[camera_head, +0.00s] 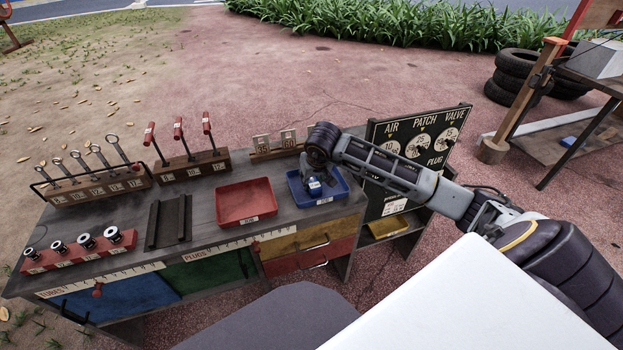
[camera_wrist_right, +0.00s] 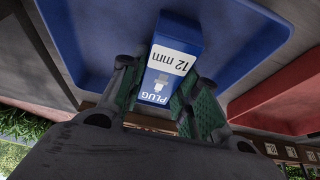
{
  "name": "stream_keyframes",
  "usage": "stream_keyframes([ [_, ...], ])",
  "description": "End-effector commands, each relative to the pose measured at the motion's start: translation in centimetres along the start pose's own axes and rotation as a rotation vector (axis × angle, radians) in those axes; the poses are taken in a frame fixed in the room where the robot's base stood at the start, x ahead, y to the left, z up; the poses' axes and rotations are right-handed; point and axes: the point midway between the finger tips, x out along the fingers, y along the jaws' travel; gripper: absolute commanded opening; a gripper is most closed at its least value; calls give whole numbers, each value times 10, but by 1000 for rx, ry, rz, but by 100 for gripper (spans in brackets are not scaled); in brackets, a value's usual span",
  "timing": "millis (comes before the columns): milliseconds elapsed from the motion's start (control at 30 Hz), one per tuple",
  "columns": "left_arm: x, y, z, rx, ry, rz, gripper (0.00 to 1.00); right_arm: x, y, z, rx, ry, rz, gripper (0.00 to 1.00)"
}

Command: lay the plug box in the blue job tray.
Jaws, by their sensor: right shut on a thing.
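The plug box (camera_wrist_right: 178,45) is a small blue and white carton, labelled PLUG and 12 mm, upside down in the right wrist view. My right gripper (camera_wrist_right: 160,82) is shut on it, with green-padded fingers on both sides. The blue job tray (camera_head: 343,199) stands on the bench, right of the red tray; its blue floor and wall (camera_wrist_right: 230,45) fill the wrist view behind the box. In the head view my right gripper (camera_head: 316,181) points down over this tray. I cannot tell whether the box touches the tray floor. My left gripper is not in view.
The red tray (camera_head: 245,222) sits close left of the blue one. A gauge board (camera_head: 420,140) stands right of it, and small labelled holders (camera_head: 262,143) stand behind.

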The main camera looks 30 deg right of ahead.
Motion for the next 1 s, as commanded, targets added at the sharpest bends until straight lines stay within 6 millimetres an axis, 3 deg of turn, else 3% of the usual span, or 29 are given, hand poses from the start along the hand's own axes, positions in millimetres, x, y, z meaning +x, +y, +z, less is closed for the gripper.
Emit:
stream_keyframes([
  [33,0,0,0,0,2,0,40,1,0,0,0,1,0,7],
  [67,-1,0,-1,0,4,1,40,1,0,0,0,0,0,34],
  [200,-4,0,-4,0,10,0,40,1,0,0,0,0,0,52],
  [767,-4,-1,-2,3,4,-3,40,-3,0,-1,-1,0,0,53],
  [1000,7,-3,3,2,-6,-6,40,-30,0,-2,-2,3,0,53],
])
